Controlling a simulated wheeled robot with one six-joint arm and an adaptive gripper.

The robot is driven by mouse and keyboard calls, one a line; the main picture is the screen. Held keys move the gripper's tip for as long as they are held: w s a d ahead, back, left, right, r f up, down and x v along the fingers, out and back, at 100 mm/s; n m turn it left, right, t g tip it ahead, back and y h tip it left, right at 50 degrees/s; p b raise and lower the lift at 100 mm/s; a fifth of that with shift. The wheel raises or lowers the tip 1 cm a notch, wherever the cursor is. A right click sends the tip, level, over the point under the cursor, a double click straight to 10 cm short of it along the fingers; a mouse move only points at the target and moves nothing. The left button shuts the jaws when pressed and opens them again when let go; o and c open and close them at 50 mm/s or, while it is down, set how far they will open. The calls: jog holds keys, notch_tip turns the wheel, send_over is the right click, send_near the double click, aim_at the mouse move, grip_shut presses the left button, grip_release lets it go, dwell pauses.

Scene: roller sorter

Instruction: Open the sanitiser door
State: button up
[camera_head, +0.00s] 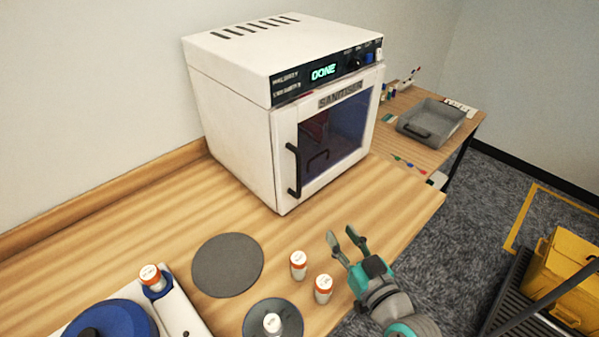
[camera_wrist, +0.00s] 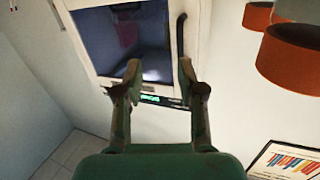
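The white sanitiser (camera_head: 240,90) stands on the wooden bench, its display lit with "DONE". Its door (camera_head: 285,165) is shut, with a dark window (camera_head: 335,135) and a black upright handle (camera_head: 293,170) on the left side. My gripper (camera_head: 346,238) is open and empty, in front of and below the door, apart from the handle. In the wrist view the open fingers (camera_wrist: 160,80) point toward the sanitiser, which appears upside down. The door window (camera_wrist: 122,42) and the handle (camera_wrist: 181,35) show beyond the fingertips.
A grey tray (camera_head: 431,122) sits behind right. The bench between mat and door is clear.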

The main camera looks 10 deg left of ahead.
aim_at(300, 174)
jog(key=w+a+r+n+g+y, duration=0.1)
jog(key=w+a+r+n+y, duration=0.3)
jog(key=r, duration=0.3)
jog(key=shift+m+h, duration=0.6)
jog(key=shift+h, duration=0.1)
jog(key=x, duration=1)
jog(key=shift+a, duration=0.45)
jog(key=shift+f, duration=0.1)
grip_shut()
